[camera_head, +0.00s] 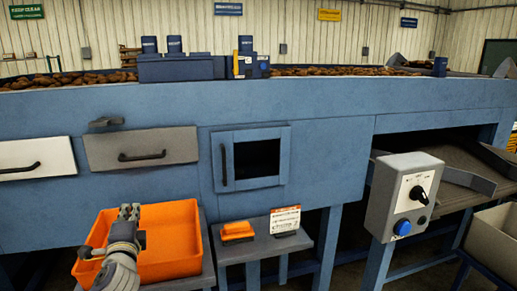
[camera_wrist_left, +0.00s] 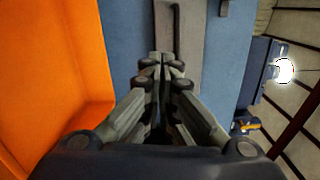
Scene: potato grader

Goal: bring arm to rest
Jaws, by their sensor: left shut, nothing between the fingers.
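My left gripper (camera_head: 129,213) is in front of and partly over the orange crate (camera_head: 182,241) at the lower left of the head view. In the left wrist view the gripper (camera_wrist_left: 168,62) has its fingers together, with nothing between them. The orange crate also fills the left side of that view (camera_wrist_left: 50,70), apart from the fingers. My right gripper is not in either view.
The blue grader (camera_head: 300,95) has a white drawer (camera_head: 35,157), a grey drawer (camera_head: 140,155) and a small framed opening (camera_head: 257,158). A control box (camera_head: 403,190) stands at right. An orange brush (camera_head: 237,231) lies on a small grey shelf (camera_head: 255,248).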

